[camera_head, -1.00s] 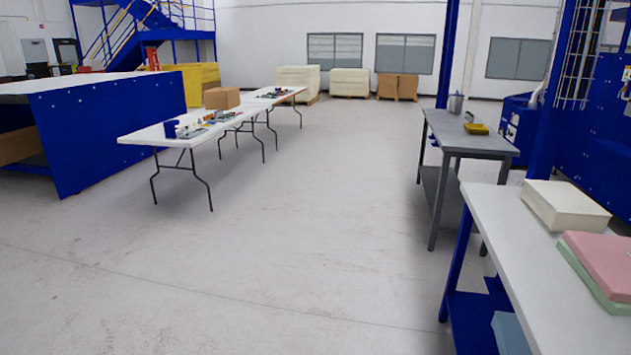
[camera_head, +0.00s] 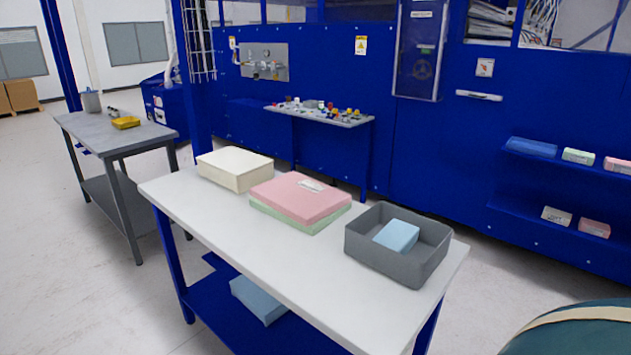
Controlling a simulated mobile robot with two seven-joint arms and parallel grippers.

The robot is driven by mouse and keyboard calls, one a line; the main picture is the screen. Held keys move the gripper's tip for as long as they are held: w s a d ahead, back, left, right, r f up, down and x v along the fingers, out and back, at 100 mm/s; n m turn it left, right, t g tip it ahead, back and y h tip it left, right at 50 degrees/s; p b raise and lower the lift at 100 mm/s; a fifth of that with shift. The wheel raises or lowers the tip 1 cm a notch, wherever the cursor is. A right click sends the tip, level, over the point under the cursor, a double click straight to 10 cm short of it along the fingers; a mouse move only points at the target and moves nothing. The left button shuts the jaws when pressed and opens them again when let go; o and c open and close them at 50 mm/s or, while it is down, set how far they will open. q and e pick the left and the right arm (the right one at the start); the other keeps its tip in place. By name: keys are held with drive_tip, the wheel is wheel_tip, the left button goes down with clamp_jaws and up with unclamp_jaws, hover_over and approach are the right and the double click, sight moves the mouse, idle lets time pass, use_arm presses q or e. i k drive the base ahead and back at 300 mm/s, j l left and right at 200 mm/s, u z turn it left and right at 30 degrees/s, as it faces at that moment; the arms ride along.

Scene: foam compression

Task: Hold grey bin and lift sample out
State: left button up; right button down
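The grey bin (camera_head: 385,261) is an open rectangular box near the right end of a white-topped table (camera_head: 240,236). A light blue foam block, the sample (camera_head: 398,235), lies inside it, tilted, with its top showing above the near wall. The bin's floor is mostly hidden. Neither of my grippers shows in the head view, so nothing is seen touching the bin or the sample.
On the same table, left of the bin, are pink and green foam slabs (camera_head: 300,199) and a cream block (camera_head: 235,168). A blue block (camera_head: 258,298) lies on the lower shelf. A grey workbench (camera_head: 115,135) stands left; blue machinery (camera_head: 440,130) stands behind.

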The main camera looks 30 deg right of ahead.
sight(400, 235)
drive_tip(key=i+j+z, duration=0.15)
drive_tip(key=z, duration=0.3)
drive_tip(key=i+j+z, duration=0.15)
drive_tip(key=z, duration=0.35)
drive_tip(key=i+j+z, duration=0.1)
drive_tip(key=j+z, duration=0.2)
drive_tip(key=z, duration=0.15)
